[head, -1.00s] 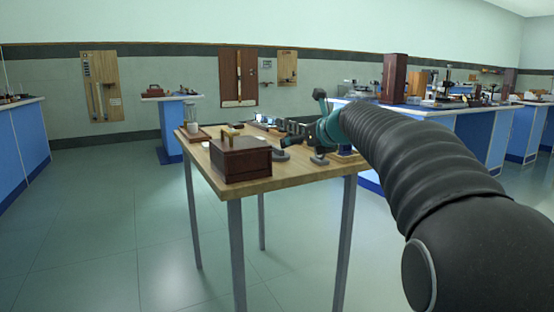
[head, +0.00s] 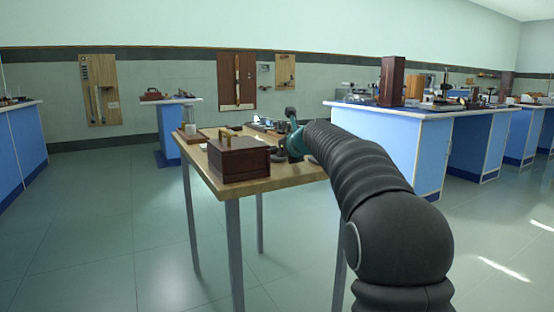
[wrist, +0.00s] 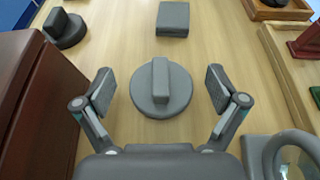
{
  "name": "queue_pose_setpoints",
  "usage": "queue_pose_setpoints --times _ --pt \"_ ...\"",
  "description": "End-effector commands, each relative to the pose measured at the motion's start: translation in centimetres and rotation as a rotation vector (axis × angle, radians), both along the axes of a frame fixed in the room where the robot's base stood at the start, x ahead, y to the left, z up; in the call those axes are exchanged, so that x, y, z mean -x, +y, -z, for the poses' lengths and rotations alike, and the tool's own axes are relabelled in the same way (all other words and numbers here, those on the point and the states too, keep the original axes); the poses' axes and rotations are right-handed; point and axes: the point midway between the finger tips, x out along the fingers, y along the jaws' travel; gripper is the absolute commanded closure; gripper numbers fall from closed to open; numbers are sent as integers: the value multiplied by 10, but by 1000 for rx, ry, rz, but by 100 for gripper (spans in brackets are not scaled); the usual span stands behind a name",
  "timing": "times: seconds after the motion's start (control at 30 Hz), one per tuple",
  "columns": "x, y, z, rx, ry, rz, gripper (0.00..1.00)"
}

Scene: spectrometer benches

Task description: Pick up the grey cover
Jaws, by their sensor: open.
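The grey cover looks to be the round grey disc (wrist: 161,104) with an upright bar-shaped grip on top, lying on the wooden table in the wrist view. My gripper (wrist: 160,82) is open, with one finger to the left and one to the right of the disc. Nothing is held, and I cannot tell how far above the disc the fingertips are. In the head view my arm hides the cover.
A dark red-brown box (head: 238,160) stands close to my gripper's left. In the wrist view, a darker round knobbed piece (wrist: 66,28) lies upper left, a grey block (wrist: 173,18) lies beyond, and a grey ring-shaped piece (wrist: 285,155) is lower right.

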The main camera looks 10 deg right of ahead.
Motion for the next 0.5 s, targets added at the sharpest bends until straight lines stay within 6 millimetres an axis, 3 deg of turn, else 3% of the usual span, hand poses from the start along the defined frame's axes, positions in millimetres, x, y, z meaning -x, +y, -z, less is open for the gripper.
queue_pose_setpoints --times 0.3,0.37,0.5 --pt "-5 2 2 0 0 0 5" --pt "-5 2 2 0 0 0 17" --pt "-5 1 2 0 0 0 52"
